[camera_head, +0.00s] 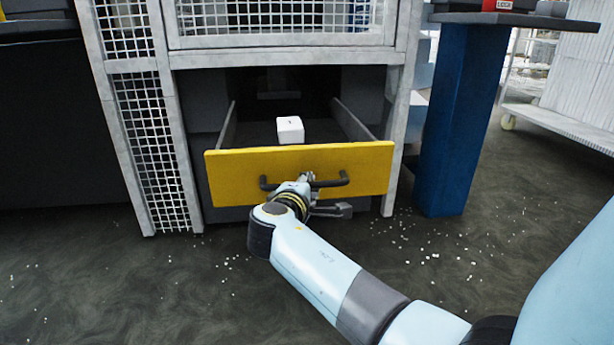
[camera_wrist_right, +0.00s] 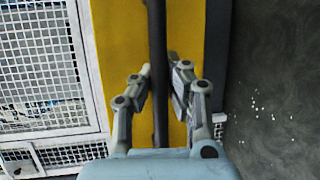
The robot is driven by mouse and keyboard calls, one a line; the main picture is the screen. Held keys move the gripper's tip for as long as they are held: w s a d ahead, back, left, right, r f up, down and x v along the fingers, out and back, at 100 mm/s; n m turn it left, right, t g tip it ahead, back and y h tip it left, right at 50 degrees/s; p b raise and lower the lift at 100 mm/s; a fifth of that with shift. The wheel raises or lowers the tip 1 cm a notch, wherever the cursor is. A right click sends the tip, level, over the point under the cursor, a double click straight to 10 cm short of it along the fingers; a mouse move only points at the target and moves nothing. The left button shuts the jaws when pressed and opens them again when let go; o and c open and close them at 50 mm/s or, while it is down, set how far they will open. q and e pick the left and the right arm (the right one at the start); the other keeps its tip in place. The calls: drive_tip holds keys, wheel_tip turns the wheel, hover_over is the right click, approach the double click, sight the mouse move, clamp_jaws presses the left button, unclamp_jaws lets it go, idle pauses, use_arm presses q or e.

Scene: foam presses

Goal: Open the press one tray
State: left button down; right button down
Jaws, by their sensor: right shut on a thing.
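The press one tray has a yellow front (camera_head: 235,178) and stands pulled out from the press frame, with its dark side walls showing behind. A white block (camera_head: 290,130) lies inside it. A black bar handle (camera_head: 335,183) runs across the yellow front. My right gripper (camera_head: 306,178) is at the middle of the handle, shut on it. In the right wrist view, the handle (camera_wrist_right: 158,60) passes between the two fingers of the gripper (camera_wrist_right: 161,85), with the yellow front (camera_wrist_right: 115,40) behind. My left gripper is not in view.
A grey press frame (camera_head: 290,55) with wire mesh surrounds the tray opening. A blue pillar (camera_head: 447,120) stands to the right, and a pale cart (camera_head: 560,120) is farther right. Small white foam bits (camera_head: 433,255) are scattered on the dark floor, which is otherwise open in front.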

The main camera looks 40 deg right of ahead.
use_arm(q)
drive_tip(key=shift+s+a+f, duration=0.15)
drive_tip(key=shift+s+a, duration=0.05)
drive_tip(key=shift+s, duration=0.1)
use_arm(e)
drive_tip(key=shift+s+a+r, duration=0.1)
drive_tip(key=shift+s+a, duration=0.25)
drive_tip(key=shift+s, duration=0.15)
drive_tip(key=c, duration=1.3)
unclamp_jaws()
